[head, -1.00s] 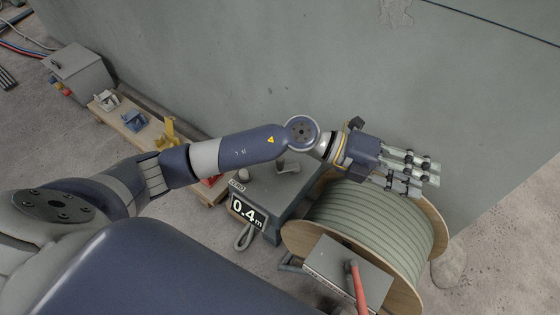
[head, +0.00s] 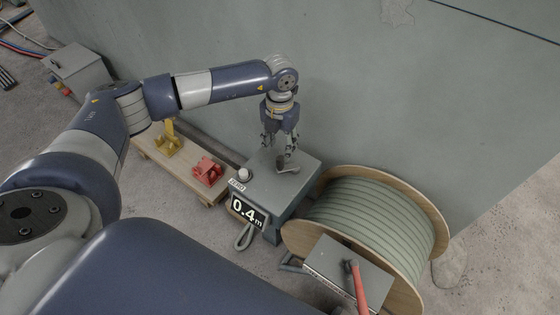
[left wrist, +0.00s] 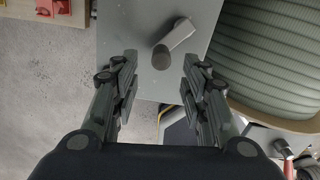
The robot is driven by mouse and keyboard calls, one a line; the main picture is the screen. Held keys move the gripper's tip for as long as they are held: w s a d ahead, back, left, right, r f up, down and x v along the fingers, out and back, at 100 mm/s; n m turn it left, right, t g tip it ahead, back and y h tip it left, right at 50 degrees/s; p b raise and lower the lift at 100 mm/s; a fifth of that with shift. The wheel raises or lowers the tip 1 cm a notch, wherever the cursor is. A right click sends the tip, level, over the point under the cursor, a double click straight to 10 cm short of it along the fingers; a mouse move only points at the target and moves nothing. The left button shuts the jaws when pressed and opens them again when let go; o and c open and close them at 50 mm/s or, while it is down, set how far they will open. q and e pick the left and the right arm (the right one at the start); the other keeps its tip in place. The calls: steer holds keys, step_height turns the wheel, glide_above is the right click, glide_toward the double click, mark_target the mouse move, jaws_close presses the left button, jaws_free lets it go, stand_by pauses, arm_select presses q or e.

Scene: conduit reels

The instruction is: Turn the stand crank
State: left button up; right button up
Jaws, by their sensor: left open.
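The stand crank (head: 289,169) is a small grey arm on top of the grey meter stand (head: 306,178). In the left wrist view the crank arm (left wrist: 178,36) slants, with a round knob (left wrist: 161,58) at its lower left end. My left gripper (head: 280,147) points down just above the crank. It is open, and in the left wrist view its fingers (left wrist: 160,72) lie either side of the knob, apart from it. Whether the fingertips are down at knob height is not clear. The stand's display (head: 249,212) reads 0.4 m. My right gripper is not in view.
A wooden reel of grey-green conduit (head: 375,220) stands right of the stand. A grey box (head: 345,262) with a red-handled tool (head: 359,287) is in front of it. A low wooden board (head: 185,172) with yellow and red brackets lies left. The wall is close behind.

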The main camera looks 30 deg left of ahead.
mark_target(280, 158)
arm_select(q)
step_height(280, 158, down, 8)
steer(key=shift+r+b, duration=0.25)
steer(key=shift+b, duration=0.15)
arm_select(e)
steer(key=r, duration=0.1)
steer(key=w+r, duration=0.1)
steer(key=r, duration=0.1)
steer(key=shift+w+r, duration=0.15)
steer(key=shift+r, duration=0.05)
arm_select(q)
jaws_close()
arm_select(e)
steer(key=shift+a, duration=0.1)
